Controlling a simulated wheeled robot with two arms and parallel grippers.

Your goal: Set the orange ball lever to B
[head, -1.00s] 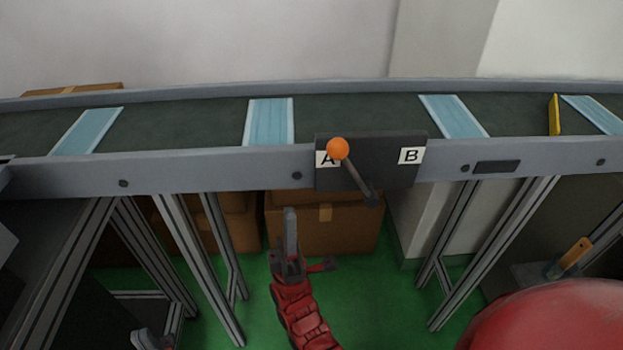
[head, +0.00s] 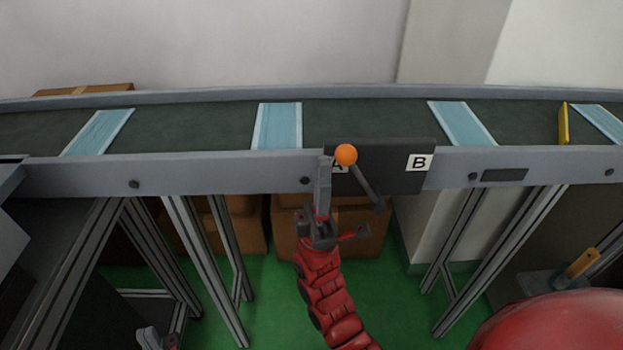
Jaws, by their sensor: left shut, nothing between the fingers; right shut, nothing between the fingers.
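The orange ball lever (head: 346,155) is mounted on a dark plate (head: 400,180) on the front of the conveyor. Its rod leans up and left from a pivot at the plate's lower middle, so the ball lies over the A label, partly hiding it. The B label (head: 419,163) is clear at the plate's right. My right gripper (head: 323,165) is shut and empty, pointing up just left of the ball; whether it touches the ball I cannot tell. My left gripper (head: 152,338) is shut, low at the bottom left, far from the lever.
The conveyor belt carries several blue masks (head: 278,125) behind the lever, and a yellow bar (head: 563,124) stands at the right. The grey front rail (head: 220,174) runs on both sides of the plate. Cardboard boxes (head: 285,235) and metal legs stand below.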

